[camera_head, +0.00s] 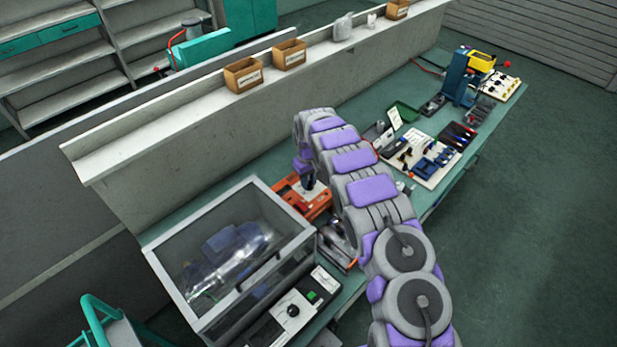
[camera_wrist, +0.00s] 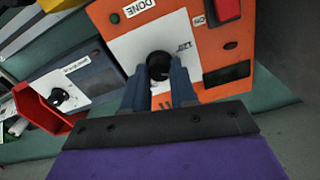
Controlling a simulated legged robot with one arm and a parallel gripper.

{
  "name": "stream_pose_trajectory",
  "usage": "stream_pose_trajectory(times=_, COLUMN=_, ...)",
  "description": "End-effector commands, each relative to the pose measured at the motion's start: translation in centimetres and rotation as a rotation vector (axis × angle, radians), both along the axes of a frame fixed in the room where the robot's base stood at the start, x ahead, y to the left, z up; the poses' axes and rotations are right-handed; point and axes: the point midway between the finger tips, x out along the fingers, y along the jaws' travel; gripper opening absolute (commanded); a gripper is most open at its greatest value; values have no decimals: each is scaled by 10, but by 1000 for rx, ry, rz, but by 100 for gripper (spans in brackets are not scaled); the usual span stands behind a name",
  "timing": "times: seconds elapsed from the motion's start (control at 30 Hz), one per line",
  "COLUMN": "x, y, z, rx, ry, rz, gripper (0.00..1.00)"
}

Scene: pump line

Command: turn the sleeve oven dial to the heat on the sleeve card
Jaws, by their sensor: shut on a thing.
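The orange oven box (camera_head: 318,208) stands on the bench beyond the clear-lidded case. In the wrist view the orange box (camera_wrist: 125,48) fills the top middle, with an upside-down DONE label, a red switch and a dark window. Its black dial (camera_wrist: 158,64) sits on a white plate. My gripper (camera_wrist: 160,82) is shut on this dial, one finger on each side. The fingers hide part of the dial and plate, and I cannot read the setting. In the head view my gripper (camera_head: 308,182) reaches down over the box. A small white card (camera_head: 395,118) stands farther back; its writing is too small to read.
A clear-lidded case (camera_head: 230,255) with a panel and black knob (camera_head: 293,310) stands at the near left. A grey box with another knob (camera_wrist: 62,97) and a red bin (camera_wrist: 42,118) lie left in the wrist view. A tool board (camera_head: 425,160) is behind my arm.

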Motion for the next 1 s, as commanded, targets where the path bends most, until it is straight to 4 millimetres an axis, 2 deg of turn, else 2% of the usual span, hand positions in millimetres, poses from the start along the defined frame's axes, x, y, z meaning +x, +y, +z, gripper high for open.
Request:
stream_pose_trajectory(times=0.3, x=-4, y=0, z=-3, rx=1, ry=14, rz=266, gripper=0)
stream_pose_trajectory(times=0.5, x=-3, y=-1, z=-3, rx=1, ry=13, rz=384, gripper=0)
stream_pose_trajectory(times=1.0, x=-2, y=-2, z=-4, rx=1, ry=12, rz=485, gripper=0)
